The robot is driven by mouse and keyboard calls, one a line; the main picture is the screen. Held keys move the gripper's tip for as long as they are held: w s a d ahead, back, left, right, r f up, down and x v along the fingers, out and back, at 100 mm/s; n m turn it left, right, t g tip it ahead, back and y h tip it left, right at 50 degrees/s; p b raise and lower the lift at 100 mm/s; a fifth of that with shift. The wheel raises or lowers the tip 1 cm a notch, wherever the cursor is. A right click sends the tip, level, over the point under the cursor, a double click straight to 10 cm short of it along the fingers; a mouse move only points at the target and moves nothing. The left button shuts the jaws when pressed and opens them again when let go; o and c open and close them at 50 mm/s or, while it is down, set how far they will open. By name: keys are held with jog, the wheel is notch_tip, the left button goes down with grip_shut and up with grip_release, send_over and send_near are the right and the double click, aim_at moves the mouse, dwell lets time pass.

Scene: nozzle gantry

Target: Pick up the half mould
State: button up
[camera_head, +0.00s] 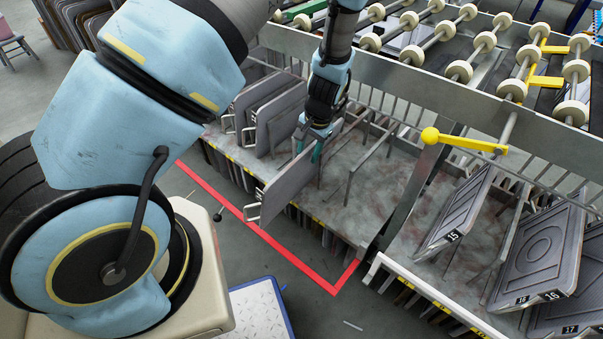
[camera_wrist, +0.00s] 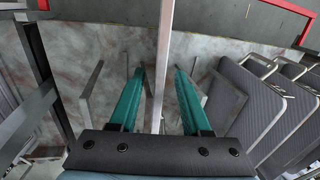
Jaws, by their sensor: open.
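The half mould (camera_head: 287,187) is a grey plate standing upright on edge in the rack, with a metal handle at its front end. My gripper (camera_head: 309,149) is above its top edge, pointing down. In the wrist view the half mould (camera_wrist: 165,45) shows edge-on as a thin pale strip. The teal fingers of my gripper (camera_wrist: 159,73) are open, one on each side of this strip, with a gap on both sides. The lower part of the plate between the fingers is hidden by the gripper body in the wrist view.
Other grey moulds (camera_head: 277,122) stand in the rack to the left; they also show at right in the wrist view (camera_wrist: 262,95). Wire dividers (camera_head: 368,152) stand to the right. Numbered moulds (camera_head: 541,252) fill the right bay. A roller frame (camera_head: 400,88) runs behind.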

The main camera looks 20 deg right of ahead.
aim_at(306, 166)
jog(key=shift+x, duration=1.95)
jog(key=shift+c, duration=0.4)
grip_shut()
jog(key=shift+r, duration=0.1)
